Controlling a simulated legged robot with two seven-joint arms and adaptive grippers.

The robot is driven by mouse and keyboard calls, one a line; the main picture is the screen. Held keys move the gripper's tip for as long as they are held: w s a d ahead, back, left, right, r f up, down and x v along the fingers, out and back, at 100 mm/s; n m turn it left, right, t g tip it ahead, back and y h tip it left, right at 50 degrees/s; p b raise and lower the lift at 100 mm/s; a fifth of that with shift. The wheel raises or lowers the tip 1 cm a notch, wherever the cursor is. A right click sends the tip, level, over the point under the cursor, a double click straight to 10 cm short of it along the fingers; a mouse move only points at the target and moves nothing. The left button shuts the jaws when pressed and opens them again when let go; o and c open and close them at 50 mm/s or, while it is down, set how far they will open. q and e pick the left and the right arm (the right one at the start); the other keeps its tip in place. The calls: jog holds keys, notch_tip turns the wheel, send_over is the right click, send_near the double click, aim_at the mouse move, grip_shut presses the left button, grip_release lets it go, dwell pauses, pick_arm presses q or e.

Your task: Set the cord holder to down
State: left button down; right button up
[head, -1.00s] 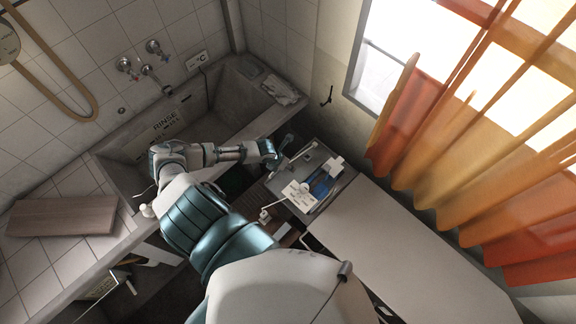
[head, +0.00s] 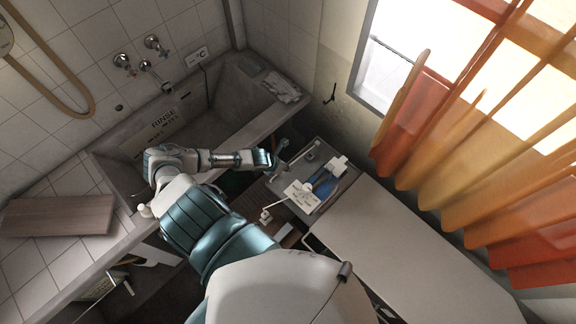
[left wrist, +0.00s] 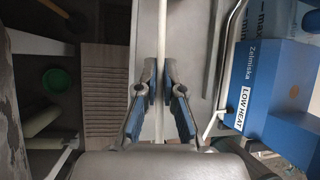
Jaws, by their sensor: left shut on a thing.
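In the head view a slim light bar (head: 301,154) slants just right of the gripper, over the machine top; the grip itself is too small to make out there. My right gripper is not in view.
A ribbed brown board (left wrist: 104,85) and green bowl (left wrist: 56,79) lie left. A wide pale top (head: 400,250) and orange curtain (head: 450,160) are at the right.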

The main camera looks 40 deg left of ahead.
pick_arm(q)
jog(key=shift+s+a+f+t+b, duration=0.15)
jog(key=shift+f+t+b, duration=0.15)
jog(key=shift+f, duration=0.3)
jog(key=shift+s+a+f+t+b, duration=0.15)
jog(key=shift+f+t, duration=0.25)
jog(key=shift+f, duration=0.2)
jog(key=shift+d, duration=0.4)
jog(key=c, duration=1.7)
grip_release()
jog(key=o, duration=0.4)
jog(key=shift+a, duration=0.15)
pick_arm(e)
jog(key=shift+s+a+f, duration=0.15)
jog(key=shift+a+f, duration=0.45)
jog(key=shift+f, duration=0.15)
pick_arm(q)
jog(key=shift+w, duration=0.1)
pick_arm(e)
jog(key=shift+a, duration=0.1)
